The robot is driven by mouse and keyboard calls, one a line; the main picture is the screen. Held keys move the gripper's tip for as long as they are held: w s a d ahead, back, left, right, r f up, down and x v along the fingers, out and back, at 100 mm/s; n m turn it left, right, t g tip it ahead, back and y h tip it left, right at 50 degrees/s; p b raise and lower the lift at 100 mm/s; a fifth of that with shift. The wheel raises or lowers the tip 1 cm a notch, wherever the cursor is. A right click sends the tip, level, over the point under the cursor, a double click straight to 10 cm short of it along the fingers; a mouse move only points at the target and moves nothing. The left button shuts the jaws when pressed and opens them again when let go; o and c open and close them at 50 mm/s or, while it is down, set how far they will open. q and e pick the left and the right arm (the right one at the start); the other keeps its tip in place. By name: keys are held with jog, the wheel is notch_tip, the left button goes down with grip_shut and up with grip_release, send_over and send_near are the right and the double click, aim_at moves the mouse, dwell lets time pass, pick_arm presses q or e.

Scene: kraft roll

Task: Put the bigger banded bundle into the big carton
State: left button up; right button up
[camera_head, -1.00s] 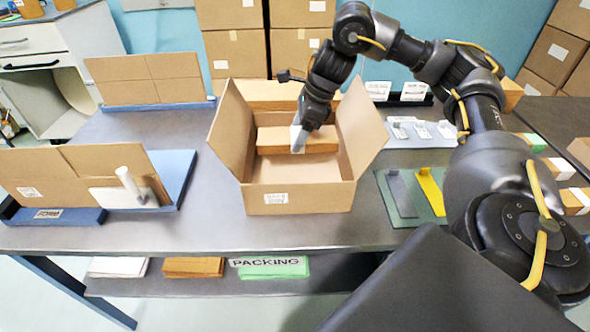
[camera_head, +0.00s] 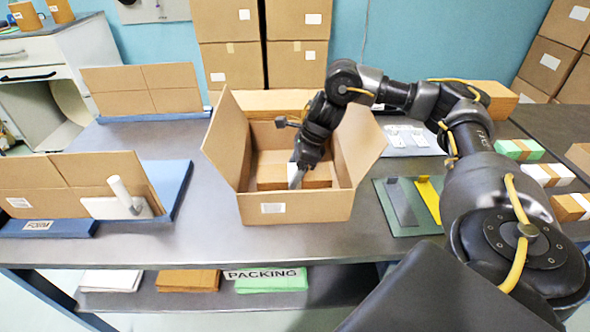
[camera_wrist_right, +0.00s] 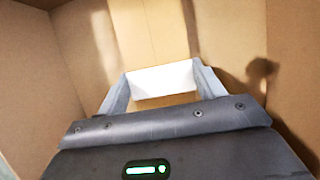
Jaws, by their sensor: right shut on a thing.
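The big carton (camera_head: 330,207) stands open on the middle of the table, its side flaps spread outward. My right gripper (camera_head: 296,180) reaches down inside it, shut on a brown banded bundle (camera_head: 270,177). The bundle lies crosswise, low behind the front wall, and its white band is between the fingers. In the right wrist view, the white band (camera_wrist_right: 165,79) shows between the fingertips (camera_wrist_right: 163,72), with carton walls around. Whether the bundle touches the carton floor cannot be told. My left gripper is out of view.
On the right stand a green bundle (camera_head: 519,149), a white and brown one (camera_head: 549,174) and another brown one (camera_head: 570,207). A green mat (camera_head: 412,226) with grey and yellow strips lies right of the carton. Blue trays (camera_head: 173,185) with flat cardboard are left.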

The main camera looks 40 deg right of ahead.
jog(key=o, duration=1.2)
jog(key=p+v, duration=0.1)
jog(key=v, duration=0.6)
jog(key=shift+w, duration=0.15)
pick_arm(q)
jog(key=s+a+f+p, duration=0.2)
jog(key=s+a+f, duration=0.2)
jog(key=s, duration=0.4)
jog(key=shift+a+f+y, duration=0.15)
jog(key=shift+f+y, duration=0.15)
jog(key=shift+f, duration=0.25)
pick_arm(e)
jog(key=shift+v, duration=2.55)
